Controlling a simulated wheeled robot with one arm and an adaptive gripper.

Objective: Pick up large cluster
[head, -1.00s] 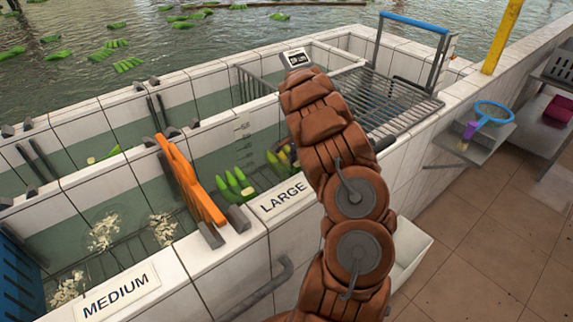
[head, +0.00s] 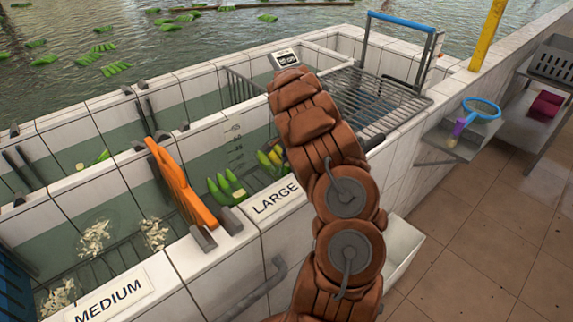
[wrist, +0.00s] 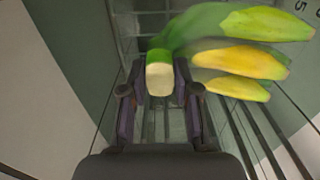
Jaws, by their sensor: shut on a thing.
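The large cluster, green turning yellow, shows in the wrist view (wrist: 245,60) with several fingers spreading to the right. Its pale cut stem end is between the two fingers of my gripper (wrist: 158,95), which is shut on it. In the head view, the cluster (head: 267,157) is in the compartment marked LARGE (head: 275,198), partly hidden by my arm. My gripper itself is hidden behind my arm there. A second, greener cluster (head: 226,188) lies to the left in the same compartment.
An orange divider (head: 177,185) separates LARGE from the compartment marked MEDIUM (head: 107,302), which holds pale floating bits. A wire rack (head: 375,100) with a blue handle stands behind my arm. Tiled walls (head: 85,190) edge the tank. A blue net (head: 482,109) lies on a side shelf.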

